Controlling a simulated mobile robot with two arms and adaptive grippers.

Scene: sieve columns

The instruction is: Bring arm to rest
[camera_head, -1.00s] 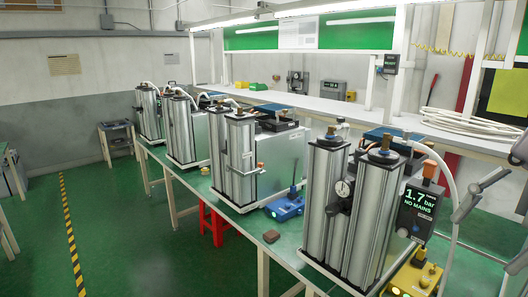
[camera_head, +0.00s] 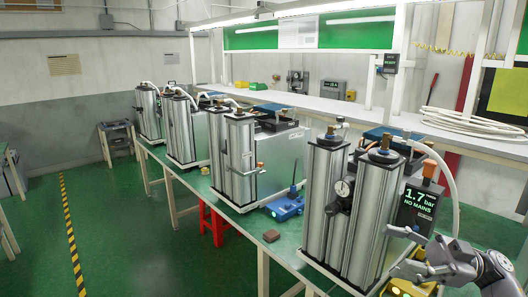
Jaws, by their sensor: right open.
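My right gripper (camera_head: 396,250) is at the lower right, with its arm coming in from the right edge. Its fingers are spread open and point left, with nothing seen between them. It is in front of the yellow box (camera_head: 393,287) and hides part of it. The nearest sieve column unit (camera_head: 327,205), with tall silver cylinders and a round gauge, stands just left of the gripper. I cannot tell whether a fingertip touches it. My left gripper is not in view.
A display (camera_head: 418,202) reading "1.7 bar NO MAINS" stands just above the gripper. A pale hose (camera_head: 450,185) curves down behind it. More column units (camera_head: 238,160) and a blue box (camera_head: 286,208) line the green bench. The floor at left is clear.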

